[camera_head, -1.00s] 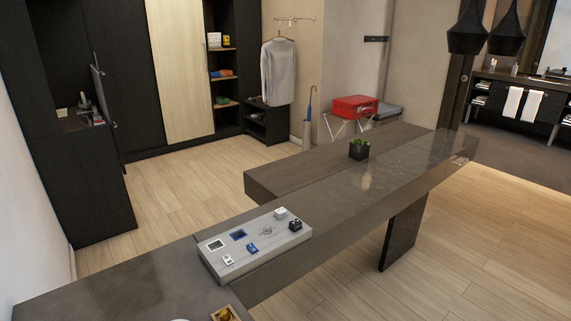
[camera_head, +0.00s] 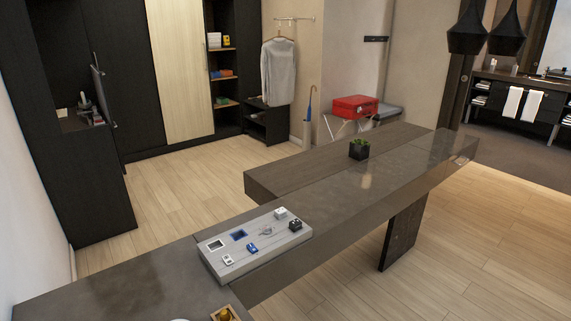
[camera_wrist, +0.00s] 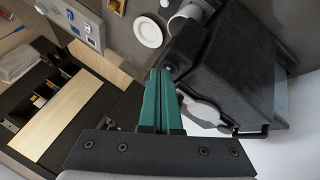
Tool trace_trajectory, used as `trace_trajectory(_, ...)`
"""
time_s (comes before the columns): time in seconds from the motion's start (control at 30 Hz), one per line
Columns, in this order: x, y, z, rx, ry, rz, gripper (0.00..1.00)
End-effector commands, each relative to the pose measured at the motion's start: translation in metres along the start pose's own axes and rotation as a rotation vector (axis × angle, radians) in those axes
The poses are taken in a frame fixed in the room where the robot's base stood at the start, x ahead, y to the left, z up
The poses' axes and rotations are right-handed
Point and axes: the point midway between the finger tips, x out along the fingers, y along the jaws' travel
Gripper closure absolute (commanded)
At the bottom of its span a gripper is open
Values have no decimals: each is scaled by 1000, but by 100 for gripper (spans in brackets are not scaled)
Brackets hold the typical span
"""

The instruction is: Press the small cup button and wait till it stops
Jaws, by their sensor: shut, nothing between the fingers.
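A black coffee machine (camera_wrist: 225,70) fills the right of the wrist view, tilted in the picture. A white cup (camera_wrist: 187,22) is by its upper left side, partly hidden by the machine. My gripper (camera_wrist: 165,72) has green fingers that are shut and empty. The fingertips are right beside the machine's left edge in the picture; I cannot tell whether they touch it. The small cup button cannot be made out; it may be hidden by the fingers or too small. The machine and my gripper are not in the head view.
A white saucer (camera_wrist: 148,32) lies on the dark counter (camera_head: 130,285) near the cup. A grey panel (camera_head: 212,268) with small switches and sockets lies farther along. A wooden tray (camera_head: 236,311) is at the bottom edge of the head view.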

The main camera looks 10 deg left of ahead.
Motion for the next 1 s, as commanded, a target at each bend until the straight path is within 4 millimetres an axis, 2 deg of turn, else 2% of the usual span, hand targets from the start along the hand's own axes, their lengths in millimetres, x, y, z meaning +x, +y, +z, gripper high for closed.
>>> trace_trajectory(0.33, -1, 1, 0, 1, -1, 0, 100)
trace_trajectory(1.0, -19, 10, -11, 2, 2, 1, 100)
